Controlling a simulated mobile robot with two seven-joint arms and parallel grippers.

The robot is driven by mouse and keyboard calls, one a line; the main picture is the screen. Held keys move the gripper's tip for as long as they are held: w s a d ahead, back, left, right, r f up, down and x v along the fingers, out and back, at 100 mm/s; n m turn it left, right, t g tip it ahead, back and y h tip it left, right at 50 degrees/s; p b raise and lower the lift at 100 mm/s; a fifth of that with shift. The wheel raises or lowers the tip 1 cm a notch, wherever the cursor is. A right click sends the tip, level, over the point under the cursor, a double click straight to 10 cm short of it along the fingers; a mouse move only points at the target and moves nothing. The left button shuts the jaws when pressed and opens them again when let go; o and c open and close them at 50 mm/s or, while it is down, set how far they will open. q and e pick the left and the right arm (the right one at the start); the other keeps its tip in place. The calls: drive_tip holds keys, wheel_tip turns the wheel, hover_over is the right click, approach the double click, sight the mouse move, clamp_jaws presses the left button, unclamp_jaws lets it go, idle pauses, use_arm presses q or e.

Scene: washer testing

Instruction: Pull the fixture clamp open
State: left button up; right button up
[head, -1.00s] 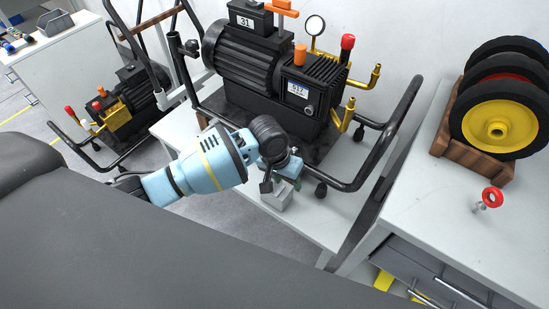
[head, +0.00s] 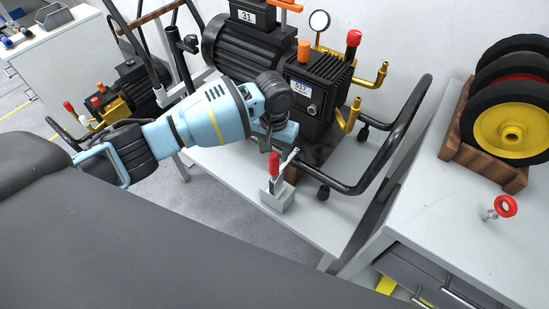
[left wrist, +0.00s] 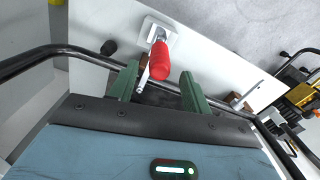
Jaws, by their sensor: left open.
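The fixture clamp has a red handle (head: 274,165) standing about upright on a pale grey block (head: 278,198), with a thin silver arm beside it. It sits on the light bench below the pump. My left gripper (head: 281,145) is open, just above the handle in the head view. In the left wrist view the red handle (left wrist: 160,62) lines up with the gap between the two green fingers (left wrist: 159,78). The fingers show no grip on it. The handle covers part of the clamp's base (left wrist: 160,32) there. My right gripper is not in view.
A black pump (head: 250,60) with brass pipes and a black tubular frame (head: 400,135) stands right behind the clamp. A wooden rack with wheels (head: 510,125) and a small red-handled valve (head: 505,206) are on the right table. The bench front is clear.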

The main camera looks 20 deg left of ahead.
sight(274, 155)
use_arm(q)
drive_tip(key=shift+f+b, duration=0.3)
drive_tip(key=shift+f, duration=2.05)
clamp_jaws()
